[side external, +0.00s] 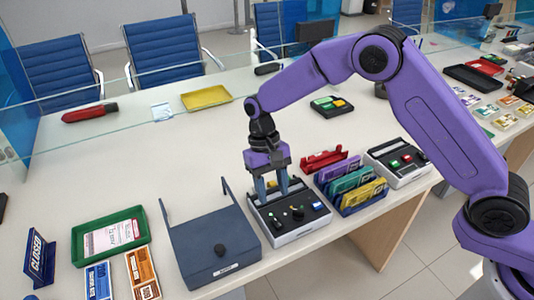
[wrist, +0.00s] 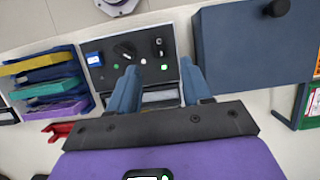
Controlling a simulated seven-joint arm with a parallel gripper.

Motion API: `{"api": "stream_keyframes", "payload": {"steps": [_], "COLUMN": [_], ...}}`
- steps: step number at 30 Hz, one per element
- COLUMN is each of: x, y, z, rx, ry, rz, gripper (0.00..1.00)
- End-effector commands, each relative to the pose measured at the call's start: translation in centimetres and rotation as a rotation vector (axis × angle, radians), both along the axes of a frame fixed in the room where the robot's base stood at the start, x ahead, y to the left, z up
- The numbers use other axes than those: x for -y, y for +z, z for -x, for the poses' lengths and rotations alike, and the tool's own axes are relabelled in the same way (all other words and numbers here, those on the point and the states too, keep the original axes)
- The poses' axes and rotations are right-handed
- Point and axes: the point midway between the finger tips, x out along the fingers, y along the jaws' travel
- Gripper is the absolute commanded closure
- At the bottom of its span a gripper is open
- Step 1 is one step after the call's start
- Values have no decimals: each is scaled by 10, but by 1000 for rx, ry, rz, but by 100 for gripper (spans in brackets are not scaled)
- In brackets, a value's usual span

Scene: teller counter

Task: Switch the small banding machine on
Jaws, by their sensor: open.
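A small grey and black machine (side external: 300,234) stands on the counter in the side view, with a dark knob, small buttons and a blue display on its panel. I take it for the banding machine, but no readable label confirms this. It also shows in the wrist view (wrist: 108,72), with a black rotary knob (wrist: 125,50), a small switch (wrist: 159,46) and a green spot (wrist: 165,67). My gripper (side external: 274,192) is open and empty, pointing down over the machine's rear part. In the wrist view its fingers (wrist: 158,70) straddle the panel's edge; contact cannot be told.
A dark blue-grey box (side external: 215,240) with upright arms stands close on the left. Another button-panel machine (side external: 405,168) stands beyond.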

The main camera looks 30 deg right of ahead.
Motion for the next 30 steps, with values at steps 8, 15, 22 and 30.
{"api": "stream_keyframes", "payload": {"steps": [8, 15, 22, 30], "x": [0, 0, 0, 0], "y": [55, 83, 90, 90], "z": [-20, -29, -31, -31], "rx": [5, 1, -1, -1], "ry": [0, 0, 0, -1], "rz": [-1, 0, 1, 1], "gripper": [51, 51, 51, 51]}}
